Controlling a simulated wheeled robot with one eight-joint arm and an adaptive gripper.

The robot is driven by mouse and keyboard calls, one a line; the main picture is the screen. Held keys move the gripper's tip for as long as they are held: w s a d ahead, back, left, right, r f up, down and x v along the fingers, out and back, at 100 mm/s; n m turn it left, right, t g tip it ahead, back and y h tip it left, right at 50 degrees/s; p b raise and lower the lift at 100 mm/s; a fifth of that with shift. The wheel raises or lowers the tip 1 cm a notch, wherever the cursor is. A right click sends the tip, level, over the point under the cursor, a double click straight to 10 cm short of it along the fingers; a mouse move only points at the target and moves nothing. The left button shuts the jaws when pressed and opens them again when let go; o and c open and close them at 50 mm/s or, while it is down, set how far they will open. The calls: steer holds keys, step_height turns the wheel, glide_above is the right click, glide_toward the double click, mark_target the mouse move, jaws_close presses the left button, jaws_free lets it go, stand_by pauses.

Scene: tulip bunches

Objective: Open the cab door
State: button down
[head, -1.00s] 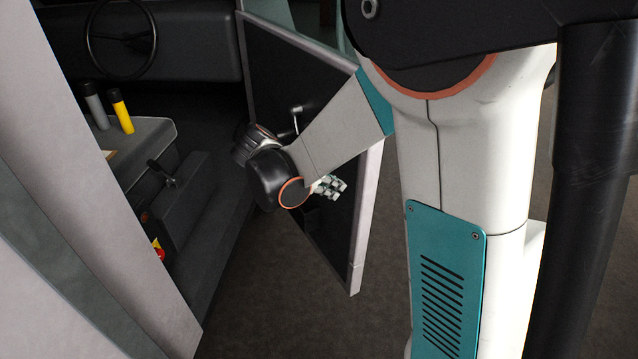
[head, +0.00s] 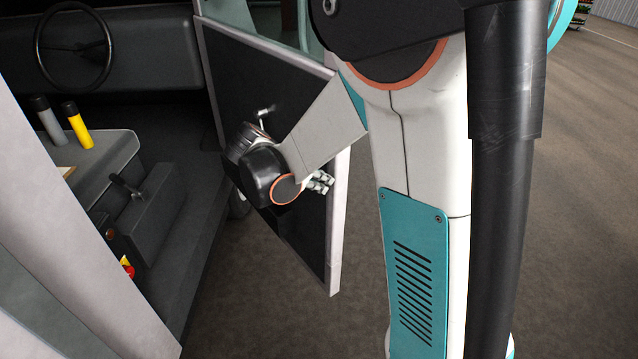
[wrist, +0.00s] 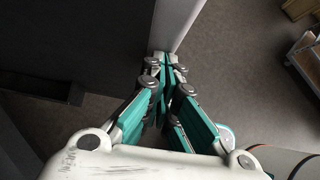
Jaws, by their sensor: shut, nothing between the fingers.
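The cab door (head: 270,90) stands swung out from the cab, with a dark inner panel and a pale grey frame. A small lever-like handle (head: 264,114) shows on its inner side. My gripper (head: 320,182) is at the inner side of the door, near its free edge; my wrist hides part of the panel. In the wrist view the door panel (wrist: 75,45) fills the upper left. The closed fingers of my gripper (wrist: 167,62) lie at the pale door edge (wrist: 178,22), with nothing held between them. I cannot tell whether they touch it.
The cab interior is on the left, with a steering wheel (head: 75,45), a grey console (head: 105,155), a yellow bottle (head: 77,125) and a grey bottle (head: 48,120). A pale pillar (head: 60,190) stands at the near left. Open brown floor (head: 575,200) lies right. A trolley (wrist: 306,58) shows in the wrist view.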

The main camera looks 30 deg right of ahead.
steer(key=w+d+n, duration=0.1)
steer(key=w+d, duration=0.2)
steer(key=d, duration=1.2)
steer(key=w+d+n+t, duration=0.1)
steer(key=w+d, duration=0.3)
steer(key=d, duration=1.2)
steer(key=w+d+n+t, duration=0.1)
steer(key=w+d, duration=0.3)
steer(key=d, duration=1.1)
steer(key=shift+w+d, duration=0.25)
steer(key=shift+d, duration=0.1)
steer(key=shift+a, duration=0.15)
